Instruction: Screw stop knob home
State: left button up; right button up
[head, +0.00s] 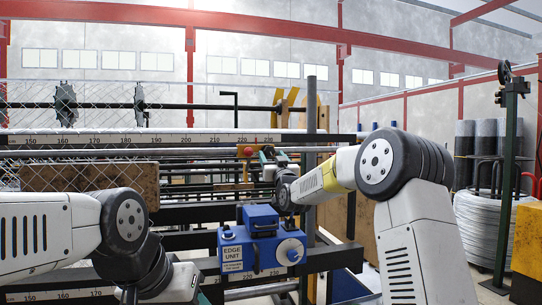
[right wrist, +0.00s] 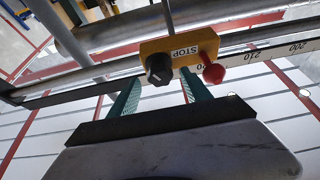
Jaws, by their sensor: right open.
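The yellow stop block (right wrist: 182,50), marked STOP, sits on the scaled rail in the right wrist view. It carries a black knob (right wrist: 158,69) at its left and a red ball-ended knob (right wrist: 213,73) at its right.
The blue edge unit (head: 262,243) with a white knob is on a lower rail below my right wrist. A grey upright post (head: 311,125) stands close to my right forearm. Chain-link mesh (head: 80,110) and a brown board (head: 90,179) are at the left.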

aim_at(269, 151)
jog(key=shift+x, duration=1.1)
grip_shut()
